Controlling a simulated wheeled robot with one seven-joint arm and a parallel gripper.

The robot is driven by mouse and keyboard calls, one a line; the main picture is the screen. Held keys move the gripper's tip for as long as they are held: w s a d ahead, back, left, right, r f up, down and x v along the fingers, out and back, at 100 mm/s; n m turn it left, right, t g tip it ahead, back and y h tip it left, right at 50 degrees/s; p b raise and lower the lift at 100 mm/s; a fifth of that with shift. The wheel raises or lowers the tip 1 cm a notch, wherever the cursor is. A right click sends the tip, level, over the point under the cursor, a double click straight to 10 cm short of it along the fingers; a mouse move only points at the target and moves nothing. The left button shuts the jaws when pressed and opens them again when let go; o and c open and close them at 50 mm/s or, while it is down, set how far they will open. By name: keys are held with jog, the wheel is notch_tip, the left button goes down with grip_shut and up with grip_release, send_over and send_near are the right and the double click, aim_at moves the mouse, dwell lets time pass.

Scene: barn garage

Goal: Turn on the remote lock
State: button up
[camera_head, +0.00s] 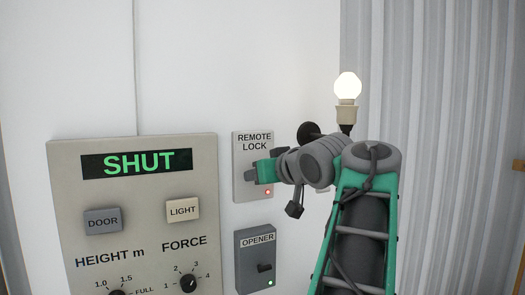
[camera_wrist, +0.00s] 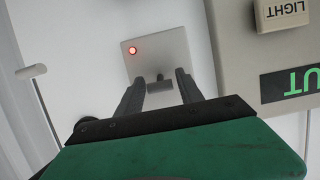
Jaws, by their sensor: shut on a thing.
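The remote lock (camera_head: 253,146) is a light grey wall plate with its name at the top and a lit red lamp (camera_head: 267,192) at its lower right. My gripper (camera_head: 251,174) is at the plate and covers its middle. In the wrist view the plate (camera_wrist: 172,46) appears upside down, with the red lamp (camera_wrist: 133,50) glowing at its upper left. A small dark switch (camera_wrist: 160,77) shows between my two fingers. My gripper is shut on this switch, though the exact contact is hard to see.
A large control panel (camera_head: 60,200) to the left reads SHUT and has DOOR (camera_head: 103,220) and LIGHT (camera_head: 182,210) buttons and knobs. The OPENER box (camera_head: 255,258) sits just below the remote lock. A lit bulb (camera_head: 347,87) is at the right, behind my arm.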

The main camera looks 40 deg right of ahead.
jog(key=r+g+p, duration=0.1)
jog(key=p, duration=0.2)
jog(key=shift+w+r, duration=0.1)
jog(key=shift+w, duration=0.05)
jog(key=shift+g+y+p, duration=0.3)
jog(key=shift+p, duration=0.05)
jog(key=shift+f, duration=0.2)
jog(key=o, duration=1.4)
jog(key=p+v, duration=0.1)
jog(key=v, duration=0.6)
jog(key=shift+s+r, duration=0.25)
jog(key=shift+s, duration=0.05)
jog(key=shift+a, duration=0.1)
